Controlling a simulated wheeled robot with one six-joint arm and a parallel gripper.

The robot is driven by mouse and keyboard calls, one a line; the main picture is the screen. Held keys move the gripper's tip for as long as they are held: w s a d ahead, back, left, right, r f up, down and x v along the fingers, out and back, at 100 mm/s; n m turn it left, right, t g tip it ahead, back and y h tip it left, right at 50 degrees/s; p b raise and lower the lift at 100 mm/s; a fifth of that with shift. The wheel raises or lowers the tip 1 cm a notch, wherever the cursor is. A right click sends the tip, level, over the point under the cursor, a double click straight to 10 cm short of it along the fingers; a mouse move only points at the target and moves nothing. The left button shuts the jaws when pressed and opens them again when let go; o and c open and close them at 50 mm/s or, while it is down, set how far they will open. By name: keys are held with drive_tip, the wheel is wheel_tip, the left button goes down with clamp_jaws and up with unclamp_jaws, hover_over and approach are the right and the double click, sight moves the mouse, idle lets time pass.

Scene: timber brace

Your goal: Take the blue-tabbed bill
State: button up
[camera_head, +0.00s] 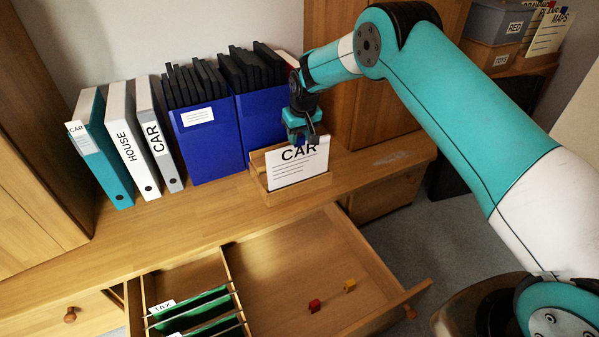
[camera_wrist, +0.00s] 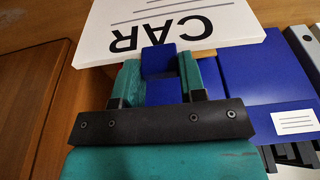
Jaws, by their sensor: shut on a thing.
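The white bill (camera_head: 300,167) marked CAR stands upright in a small wooden holder (camera_head: 262,182) on the desk top. It also shows upside down at the top of the wrist view (camera_wrist: 195,27). Its blue tab (camera_wrist: 158,60) is at the bill's top edge, between my fingers. My gripper (camera_head: 302,136) is over the bill's top edge, pointing down, and it is shut on the blue tab. The fingers also show in the wrist view (camera_wrist: 160,75). The bill's lower edge is partly hidden by the holder's front.
Blue file boxes (camera_head: 213,142) and binders (camera_head: 128,140) stand left of the holder. A wooden cabinet stands close behind my arm.

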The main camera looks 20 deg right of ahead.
drive_tip(key=shift+r+p, duration=2.1)
drive_tip(key=shift+r, duration=1)
